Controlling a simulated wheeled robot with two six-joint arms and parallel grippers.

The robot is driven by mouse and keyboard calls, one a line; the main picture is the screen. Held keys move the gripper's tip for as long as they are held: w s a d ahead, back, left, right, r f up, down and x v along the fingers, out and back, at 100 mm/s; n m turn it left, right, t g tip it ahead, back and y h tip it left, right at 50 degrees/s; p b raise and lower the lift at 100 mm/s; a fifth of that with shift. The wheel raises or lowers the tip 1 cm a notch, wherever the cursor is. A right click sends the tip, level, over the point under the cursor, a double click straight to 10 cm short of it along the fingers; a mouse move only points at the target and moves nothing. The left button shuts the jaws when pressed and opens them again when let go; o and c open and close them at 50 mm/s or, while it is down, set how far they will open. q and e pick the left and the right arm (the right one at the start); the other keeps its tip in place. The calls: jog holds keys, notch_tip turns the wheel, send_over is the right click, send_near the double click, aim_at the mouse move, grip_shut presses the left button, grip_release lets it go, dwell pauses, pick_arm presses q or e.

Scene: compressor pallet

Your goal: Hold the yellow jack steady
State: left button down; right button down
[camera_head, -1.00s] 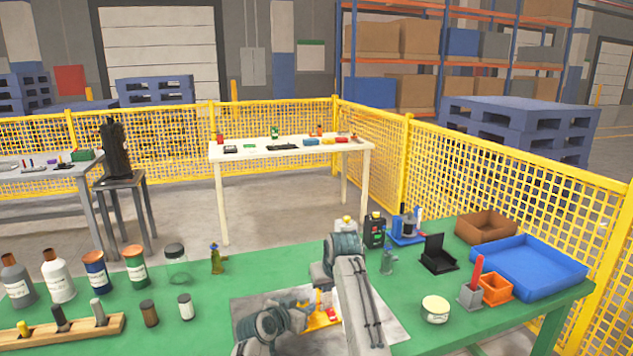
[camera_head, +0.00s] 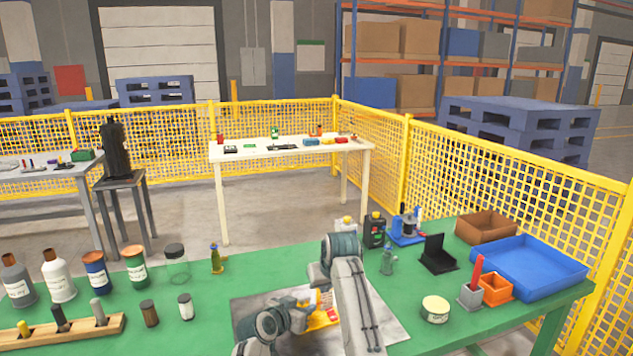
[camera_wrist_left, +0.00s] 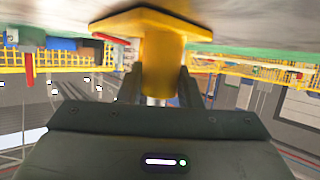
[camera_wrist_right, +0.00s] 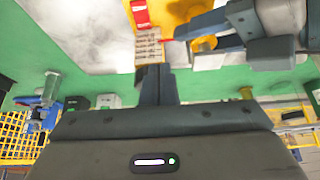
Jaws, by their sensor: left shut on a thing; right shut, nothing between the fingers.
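The yellow jack (camera_head: 322,318) stands on the grey mat in the head view, partly hidden by my arms. In the left wrist view, which looks upside down, its wide yellow base (camera_wrist_left: 150,22) and round column show. My left gripper (camera_wrist_left: 160,88) is shut on the column. In the right wrist view, part of the jack's yellow body (camera_wrist_right: 178,14) shows beside a red piece (camera_wrist_right: 140,14) and a pale label with printed lines (camera_wrist_right: 148,45). My right gripper (camera_wrist_right: 156,78) is shut and empty, its tips close to the label; I cannot tell whether they touch.
The grey mat (camera_head: 385,325) lies on the green table. Bottles and jars stand on the left. My two arms are close together over the mat.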

pick_arm(q)
jog(key=shift+f, duration=0.1)
pick_arm(e)
notch_tip(320, 180, up, 6)
jog(key=shift+f, duration=0.15)
jog(key=shift+d, duration=0.1)
notch_tip(320, 180, down, 6)
jog(key=w+d, duration=0.1)
jog(key=d, duration=0.1)
jog(key=shift+d, duration=0.2)
dwell(0.6)
jog(key=shift+w+a, duration=0.4)
jog(key=shift+w, duration=0.1)
dwell(1.0)
jog(key=shift+s+a, duration=0.25)
jog(key=shift+a, duration=0.6)
dwell(0.6)
jog(key=shift+s, duration=0.1)
